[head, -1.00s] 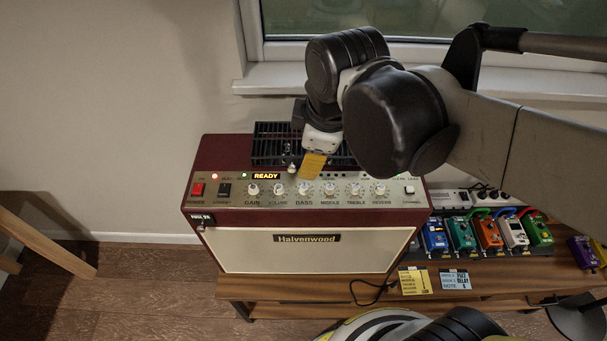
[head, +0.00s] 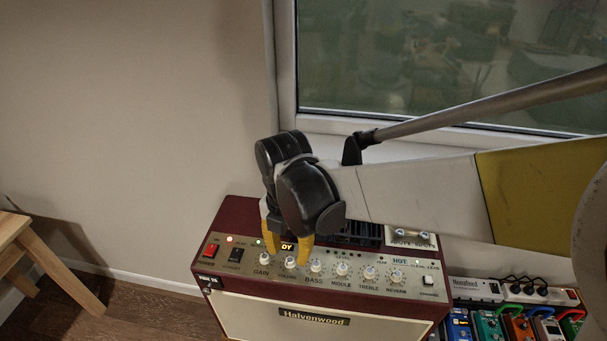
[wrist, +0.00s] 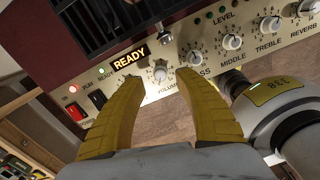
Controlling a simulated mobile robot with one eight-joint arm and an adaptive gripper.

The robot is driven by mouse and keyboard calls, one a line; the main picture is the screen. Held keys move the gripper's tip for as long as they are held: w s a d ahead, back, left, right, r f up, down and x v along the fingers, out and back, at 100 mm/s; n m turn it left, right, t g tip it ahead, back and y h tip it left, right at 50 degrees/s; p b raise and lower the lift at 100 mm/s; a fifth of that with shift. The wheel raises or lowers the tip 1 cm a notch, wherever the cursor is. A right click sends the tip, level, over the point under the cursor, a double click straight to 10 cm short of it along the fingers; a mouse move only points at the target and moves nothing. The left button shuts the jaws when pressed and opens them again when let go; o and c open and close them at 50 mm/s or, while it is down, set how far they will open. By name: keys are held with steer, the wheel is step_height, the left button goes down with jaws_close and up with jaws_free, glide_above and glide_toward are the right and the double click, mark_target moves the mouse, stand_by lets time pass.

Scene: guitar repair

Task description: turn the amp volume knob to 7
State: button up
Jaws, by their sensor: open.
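The amp (head: 245,302) is dark red with a cream grille and a metal control panel. Its volume knob (head: 290,263) is white, between the gain knob (head: 265,258) and the bass knob (head: 316,266). My gripper (head: 287,254) is open, its yellow fingers pointing down at the panel. In the wrist view, the volume knob (wrist: 160,74) sits between the two fingertips (wrist: 157,78), with a gap on each side. The right finger hides part of the bass label. I cannot read the volume pointer's number. A display (wrist: 129,57) reads READY.
A black slotted vent (wrist: 110,20) is behind the panel. The red power switch (head: 211,250) is at the panel's left, and middle, treble and reverb knobs are at the right. Several pedals (head: 487,325) stand right of the amp. A wooden stool (head: 50,265) is at the far left.

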mark_target(290, 260)
steer(key=shift+f+b, duration=0.3)
steer(key=shift+f, duration=1.2)
jaws_close()
steer(key=shift+m, duration=0.3)
